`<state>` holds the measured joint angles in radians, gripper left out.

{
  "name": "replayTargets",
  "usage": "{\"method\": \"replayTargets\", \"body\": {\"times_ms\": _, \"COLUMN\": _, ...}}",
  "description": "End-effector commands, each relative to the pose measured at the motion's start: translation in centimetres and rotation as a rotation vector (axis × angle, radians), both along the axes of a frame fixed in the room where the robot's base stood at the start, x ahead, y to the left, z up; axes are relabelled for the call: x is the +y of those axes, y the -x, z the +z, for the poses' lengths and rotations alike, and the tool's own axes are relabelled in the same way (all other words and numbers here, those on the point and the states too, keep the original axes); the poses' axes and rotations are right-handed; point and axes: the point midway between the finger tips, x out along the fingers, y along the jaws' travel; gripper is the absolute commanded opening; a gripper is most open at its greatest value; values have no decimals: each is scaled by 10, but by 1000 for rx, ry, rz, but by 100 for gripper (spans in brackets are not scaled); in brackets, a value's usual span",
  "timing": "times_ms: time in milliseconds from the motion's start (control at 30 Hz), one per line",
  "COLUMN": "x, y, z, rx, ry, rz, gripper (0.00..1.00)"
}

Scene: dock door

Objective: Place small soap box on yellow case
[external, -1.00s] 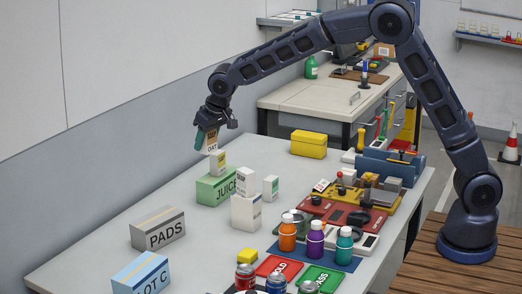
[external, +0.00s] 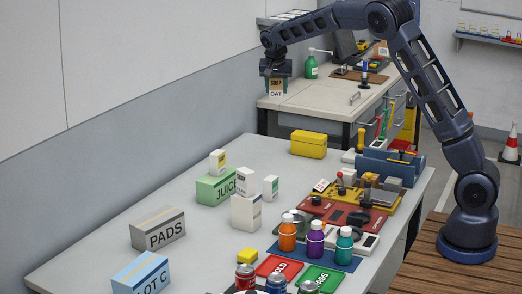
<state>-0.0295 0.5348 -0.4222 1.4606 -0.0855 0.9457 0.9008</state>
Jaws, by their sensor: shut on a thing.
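My gripper (external: 275,76) is shut on a small soap box (external: 276,89), white with an orange-brown top part and the words SOAP and OAT. The soap box hangs upright in the air, high above the table's far end, and shows in front of the back bench. The yellow case (external: 309,146) stands closed on the table's far end, lower and to the right of the soap box in the picture. Its lid looks flat and bare. The gripper's finger ends are small and partly dark in the picture.
A green JUICE box (external: 213,189) bears a small white box (external: 217,162). White cartons (external: 246,209) stand beside it. A blue rack (external: 388,168), tools and bottles (external: 316,238) fill the table's right side. The tabletop left of the yellow case is clear.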

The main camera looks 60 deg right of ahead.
Motion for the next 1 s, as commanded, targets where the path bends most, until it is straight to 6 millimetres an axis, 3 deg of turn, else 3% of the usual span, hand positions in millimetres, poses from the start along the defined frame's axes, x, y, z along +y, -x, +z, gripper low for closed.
{"method": "replayTargets", "body": {"times_ms": 33, "x": -23, "y": 8, "z": 4, "rx": -1, "ry": 3, "rz": -53, "gripper": 21}}
{"method": "replayTargets", "body": {"times_ms": 200, "x": -87, "y": 34, "z": 15, "rx": -5, "ry": 12, "rz": -216, "gripper": 21}}
{"method": "replayTargets", "body": {"times_ms": 400, "x": -135, "y": 59, "z": 24, "rx": -9, "ry": 21, "rz": -347, "gripper": 21}}
{"method": "replayTargets", "body": {"times_ms": 567, "x": -150, "y": 68, "z": 25, "rx": -9, "ry": 23, "rz": -392, "gripper": 21}}
{"method": "replayTargets", "body": {"times_ms": 667, "x": -152, "y": 69, "z": 14, "rx": -8, "ry": 24, "rz": -400, "gripper": 21}}
{"method": "replayTargets", "body": {"times_ms": 1000, "x": -152, "y": 69, "z": -58, "rx": -6, "ry": 23, "rz": -399, "gripper": 21}}
